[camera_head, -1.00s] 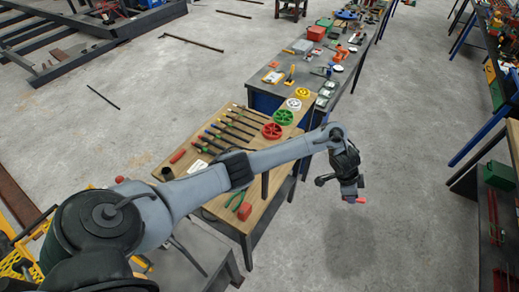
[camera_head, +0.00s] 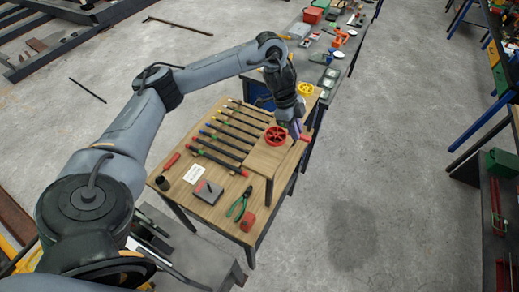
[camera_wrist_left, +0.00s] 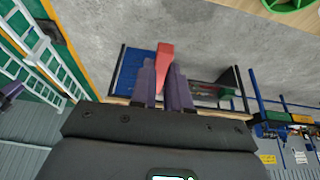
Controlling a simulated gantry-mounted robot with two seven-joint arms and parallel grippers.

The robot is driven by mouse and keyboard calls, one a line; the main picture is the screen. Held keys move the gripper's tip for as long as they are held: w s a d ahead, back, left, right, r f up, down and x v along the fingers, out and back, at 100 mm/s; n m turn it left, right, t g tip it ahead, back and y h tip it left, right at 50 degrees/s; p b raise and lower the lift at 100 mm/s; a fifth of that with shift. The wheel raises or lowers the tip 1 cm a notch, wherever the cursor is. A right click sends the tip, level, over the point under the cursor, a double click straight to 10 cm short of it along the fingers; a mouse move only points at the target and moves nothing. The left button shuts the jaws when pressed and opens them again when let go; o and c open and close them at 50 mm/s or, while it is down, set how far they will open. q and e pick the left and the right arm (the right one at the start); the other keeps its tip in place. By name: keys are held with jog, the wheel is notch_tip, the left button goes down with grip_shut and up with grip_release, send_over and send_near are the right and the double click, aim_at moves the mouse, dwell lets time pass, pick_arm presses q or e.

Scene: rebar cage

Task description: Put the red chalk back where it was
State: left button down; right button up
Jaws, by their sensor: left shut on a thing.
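The red chalk (camera_head: 305,137) is a short red stick held in my left gripper (camera_head: 299,131), near the right edge of the wooden table (camera_head: 222,208). In the left wrist view, the red chalk (camera_wrist_left: 163,62) stands out from between the two purple-grey fingers of my left gripper (camera_wrist_left: 161,80), which are shut on it. The gripper is beside the red wheel (camera_head: 275,136) in the head view; I cannot tell its height above the table. My right gripper is not in view.
Several dark rods (camera_head: 222,138) lie in a row on the table. A black cup (camera_head: 162,183), white card (camera_head: 194,174), dark square block (camera_head: 207,191), green pliers (camera_head: 239,203) and red block (camera_head: 247,223) stand nearer. A yellow wheel (camera_head: 305,89) lies beyond.

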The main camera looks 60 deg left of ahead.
pick_arm(q)
jog(key=b, duration=0.4)
send_over(263, 158)
jog(key=w, duration=0.3)
jog(key=f, duration=0.4)
jog(key=shift+d+f, duration=0.3)
jog(key=shift+d, duration=0.05)
jog(key=shift+s+a+f, duration=0.25)
jog(key=shift+s+f, duration=0.05)
jog(key=shift+s, duration=0.2)
jog(key=shift+s+a+f, duration=0.2)
jog(key=shift+s+f, duration=0.1)
jog(key=shift+s, duration=0.15)
jog(key=shift+s+a, duration=0.1)
jog(key=shift+s, duration=0.15)
jog(key=shift+s+a+f, duration=0.35)
jog(key=shift+s+f, duration=0.15)
jog(key=shift+s, duration=0.2)
jog(key=shift+f, duration=0.1)
notch_tip(263, 158, down, 4)
jog(key=shift+r+p, duration=0.25)
jog(key=shift+p, duration=0.45)
jog(key=shift+f, duration=0.15)
